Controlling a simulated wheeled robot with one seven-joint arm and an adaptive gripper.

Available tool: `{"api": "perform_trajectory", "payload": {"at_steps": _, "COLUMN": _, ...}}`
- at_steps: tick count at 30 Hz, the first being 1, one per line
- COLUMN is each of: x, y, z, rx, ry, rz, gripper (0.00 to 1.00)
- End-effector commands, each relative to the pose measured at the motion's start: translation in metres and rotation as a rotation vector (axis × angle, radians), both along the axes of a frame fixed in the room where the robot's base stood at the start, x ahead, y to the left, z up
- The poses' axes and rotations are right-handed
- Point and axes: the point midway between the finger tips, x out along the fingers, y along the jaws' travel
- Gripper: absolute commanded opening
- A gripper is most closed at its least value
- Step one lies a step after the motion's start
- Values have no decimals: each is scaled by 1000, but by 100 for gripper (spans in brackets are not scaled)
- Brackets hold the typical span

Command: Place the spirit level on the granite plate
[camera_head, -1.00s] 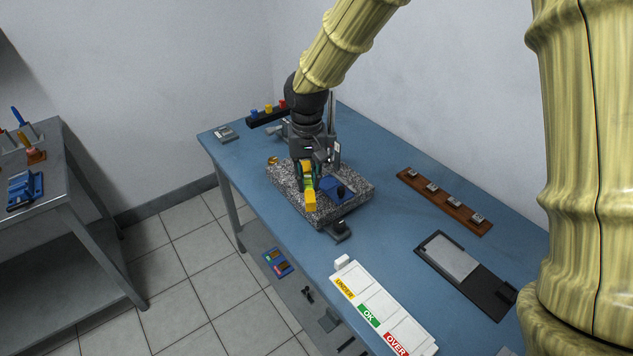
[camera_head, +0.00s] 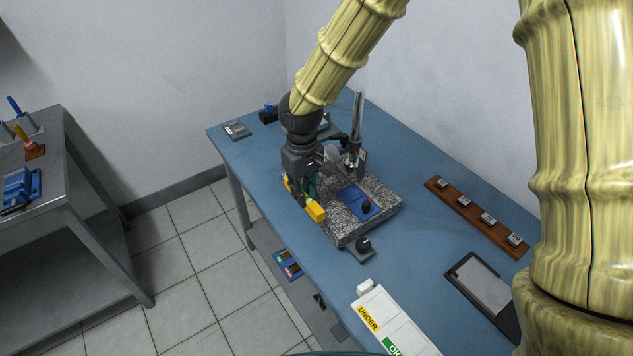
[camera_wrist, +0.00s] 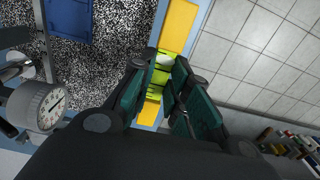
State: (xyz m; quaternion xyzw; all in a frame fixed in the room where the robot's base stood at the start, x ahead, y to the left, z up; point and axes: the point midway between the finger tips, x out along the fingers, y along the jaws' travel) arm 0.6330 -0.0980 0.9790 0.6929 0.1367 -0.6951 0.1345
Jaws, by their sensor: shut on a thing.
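The spirit level (camera_head: 315,211) is a yellow bar with a bright green vial section. My gripper (camera_head: 306,193) is shut on it. In the wrist view the level (camera_wrist: 178,32) runs between the fingers (camera_wrist: 165,85), which hide part of it. The speckled granite plate (camera_head: 350,230) lies on the blue table. It also shows at the left of the wrist view (camera_wrist: 115,40). The level is at the plate's left edge, over the table's edge strip in the wrist view. Its height, and whether it touches anything, I cannot tell.
A blue block with a dark knob (camera_head: 357,200) sits on the plate. A dial gauge (camera_wrist: 45,107) stands close to my gripper. A small dark object (camera_head: 362,247) is at the plate's front corner. A white labelled board (camera_head: 385,322) and a wooden rack (camera_head: 478,215) lie nearby.

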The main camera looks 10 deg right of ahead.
Motion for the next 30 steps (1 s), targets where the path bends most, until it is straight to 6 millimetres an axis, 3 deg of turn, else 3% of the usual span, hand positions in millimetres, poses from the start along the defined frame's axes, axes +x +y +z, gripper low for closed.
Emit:
{"api": "perform_trajectory", "payload": {"at_steps": 6, "x": 27, "y": -26, "z": -1, "rx": 1, "ry": 0, "rz": -2, "gripper": 0}}
{"api": "perform_trajectory", "payload": {"at_steps": 16, "x": 46, "y": -41, "z": -4, "rx": 1, "ry": 0, "rz": 1, "gripper": 0}}
{"api": "perform_trajectory", "payload": {"at_steps": 24, "x": 45, "y": -41, "z": -33, "rx": -1, "ry": 1, "rz": 3, "gripper": 0}}
{"api": "perform_trajectory", "payload": {"at_steps": 30, "x": 45, "y": -41, "z": -40, "rx": -1, "ry": -2, "rz": 3, "gripper": 0}}
